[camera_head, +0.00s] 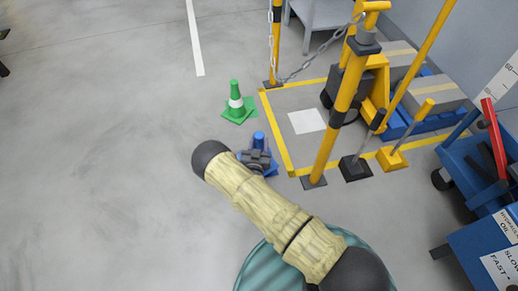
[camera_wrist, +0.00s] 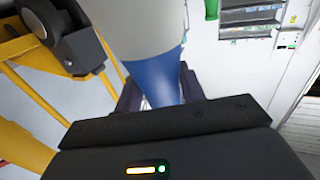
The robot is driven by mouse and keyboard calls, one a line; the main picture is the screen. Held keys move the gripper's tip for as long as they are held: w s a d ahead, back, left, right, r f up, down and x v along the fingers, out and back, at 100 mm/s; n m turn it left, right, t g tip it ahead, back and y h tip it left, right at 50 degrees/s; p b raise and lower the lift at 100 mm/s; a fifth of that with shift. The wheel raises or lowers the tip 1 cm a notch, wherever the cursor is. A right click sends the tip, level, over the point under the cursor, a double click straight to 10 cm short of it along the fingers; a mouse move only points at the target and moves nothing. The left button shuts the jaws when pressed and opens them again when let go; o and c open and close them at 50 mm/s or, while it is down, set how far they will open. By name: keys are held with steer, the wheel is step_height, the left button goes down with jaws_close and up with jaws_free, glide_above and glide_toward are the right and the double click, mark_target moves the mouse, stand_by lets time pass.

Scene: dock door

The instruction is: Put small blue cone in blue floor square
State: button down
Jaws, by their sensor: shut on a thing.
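The small blue cone (camera_head: 259,139) shows in the head view just left of the yellow-marked area, partly hidden by my gripper (camera_head: 256,158). Its blue base edge shows at the lower right of the gripper. In the wrist view the cone (camera_wrist: 158,76) is large, blue with a broad white band, and sits between the dark fingers of my gripper (camera_wrist: 160,90), which are shut on it. I cannot tell whether its base touches the floor. No blue floor square can be made out in either view.
A green cone (camera_head: 235,104) stands behind and left of my gripper. Yellow floor lines (camera_head: 273,131) enclose a white square (camera_head: 307,121), yellow posts (camera_head: 345,95) and a yellow machine. A blue cart (camera_head: 468,162) stands at right.

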steer(key=shift+f+b, duration=1)
steer(key=shift+f, duration=0.75)
steer(key=shift+f, duration=0.2)
steer(key=c, duration=0.8)
jaws_free()
steer(key=shift+c, duration=0.2)
